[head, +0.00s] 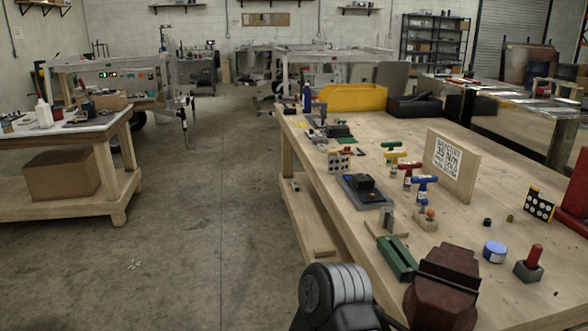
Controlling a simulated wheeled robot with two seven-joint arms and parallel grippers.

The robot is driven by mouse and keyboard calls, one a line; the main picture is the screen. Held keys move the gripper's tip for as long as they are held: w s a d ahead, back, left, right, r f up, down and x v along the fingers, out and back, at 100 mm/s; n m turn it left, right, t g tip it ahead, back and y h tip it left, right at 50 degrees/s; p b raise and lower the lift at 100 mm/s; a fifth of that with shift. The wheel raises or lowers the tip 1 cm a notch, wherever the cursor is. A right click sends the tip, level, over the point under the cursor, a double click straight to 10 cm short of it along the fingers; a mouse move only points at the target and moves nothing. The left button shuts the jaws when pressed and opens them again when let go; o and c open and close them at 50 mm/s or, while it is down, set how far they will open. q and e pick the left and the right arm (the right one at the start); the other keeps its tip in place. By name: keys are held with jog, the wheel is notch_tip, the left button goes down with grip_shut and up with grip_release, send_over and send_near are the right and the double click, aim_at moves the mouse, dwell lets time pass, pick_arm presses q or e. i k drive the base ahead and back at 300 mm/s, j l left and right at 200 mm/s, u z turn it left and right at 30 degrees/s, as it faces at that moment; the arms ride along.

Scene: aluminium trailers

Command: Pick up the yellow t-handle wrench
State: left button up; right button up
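The yellow t-handle wrench (397,154) stands upright on the wooden workbench (480,226) at the right. Its yellow crossbar is on top, and its lower part is small and partly hidden. A green t-handle wrench (391,144) stands just behind it. A red t-handle wrench (409,166) and a blue one (425,180) stand in front of it, in a row toward me. Neither of my grippers can be made out in the head view.
A wooden board with a printed sign (452,166) stands right of the wrenches. A black device on a tray (364,190) lies to their left. A dark red vise (443,287) is at the bench's near end. A yellow bin (353,97) stands behind.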

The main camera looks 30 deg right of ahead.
aim_at(396, 154)
jog(key=i+j+z, duration=0.2)
jog(key=i, duration=0.3)
jog(key=i+j+z, duration=0.1)
jog(key=i+z, duration=0.15)
jog(key=i, duration=0.25)
jog(key=i+l+z, duration=0.1)
jog(key=i+z, duration=0.2)
jog(key=z, duration=0.15)
jog(key=i+z, duration=0.25)
jog(key=z, duration=0.15)
jog(key=i+j+z, duration=0.15)
jog(key=i+z, duration=0.15)
jog(key=z, duration=0.15)
jog(key=i+j+z, duration=0.2)
jog(key=z, duration=0.25)
jog(key=i+j, duration=0.1)
jog(key=j, duration=0.55)
jog(key=i+j+z, duration=0.1)
jog(key=j, duration=0.55)
jog(key=i+j, duration=0.15)
jog(key=j, duration=0.5)
jog(key=i+j+z, duration=0.1)
jog(key=j, duration=0.55)
jog(key=i+j, duration=0.1)
jog(key=j, duration=0.55)
